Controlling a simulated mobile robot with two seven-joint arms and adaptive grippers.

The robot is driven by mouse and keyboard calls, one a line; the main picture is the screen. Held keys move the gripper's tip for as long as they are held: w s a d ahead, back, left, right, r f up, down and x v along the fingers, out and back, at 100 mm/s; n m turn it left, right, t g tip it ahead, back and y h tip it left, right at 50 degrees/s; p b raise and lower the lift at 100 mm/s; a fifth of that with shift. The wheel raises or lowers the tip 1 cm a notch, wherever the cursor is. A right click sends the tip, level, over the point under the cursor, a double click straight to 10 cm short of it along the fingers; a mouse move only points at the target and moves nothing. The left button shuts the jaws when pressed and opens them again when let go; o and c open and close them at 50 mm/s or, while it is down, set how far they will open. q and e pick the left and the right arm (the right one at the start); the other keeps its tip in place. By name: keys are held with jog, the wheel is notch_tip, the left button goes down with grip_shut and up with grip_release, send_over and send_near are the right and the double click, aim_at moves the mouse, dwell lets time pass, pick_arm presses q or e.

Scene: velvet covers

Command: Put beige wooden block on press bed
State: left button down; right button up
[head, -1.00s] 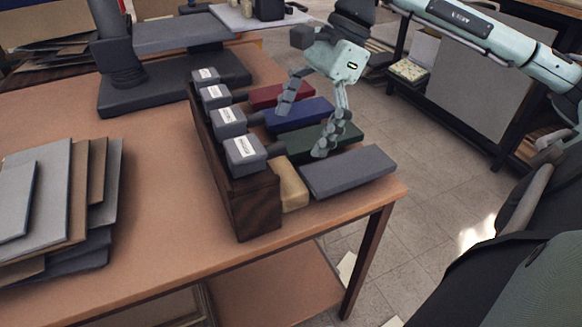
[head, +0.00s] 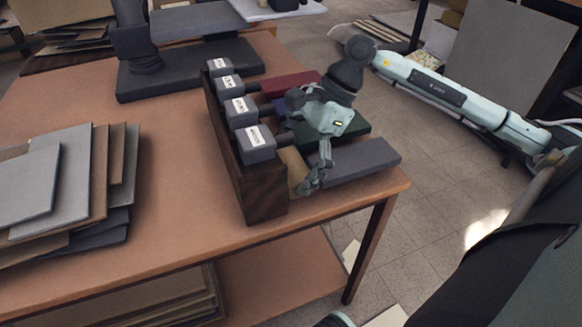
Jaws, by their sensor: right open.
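The beige wooden block (head: 291,165) lies on the table against the dark wooden rack, near the table's front right corner. My right gripper (head: 307,178) is open, with its fingers pointing down at the block's right side. One finger shows clearly, beside the block and over the edge of the grey piece; the other is hard to make out, and I cannot tell whether they touch the block. The press (head: 190,72), with a dark flat base and an upright column, stands at the back left of the table; I take its base as the bed. My left gripper is not in view.
The dark wooden rack (head: 262,195) carries several grey labelled heads. Red (head: 290,84), green (head: 358,124) and grey (head: 362,158) covered pieces lie to its right, with a blue one mostly hidden. Stacked boards (head: 70,190) lie at left. The table between is clear.

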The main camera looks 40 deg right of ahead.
jog(key=c, duration=1)
jog(key=shift+r, duration=0.15)
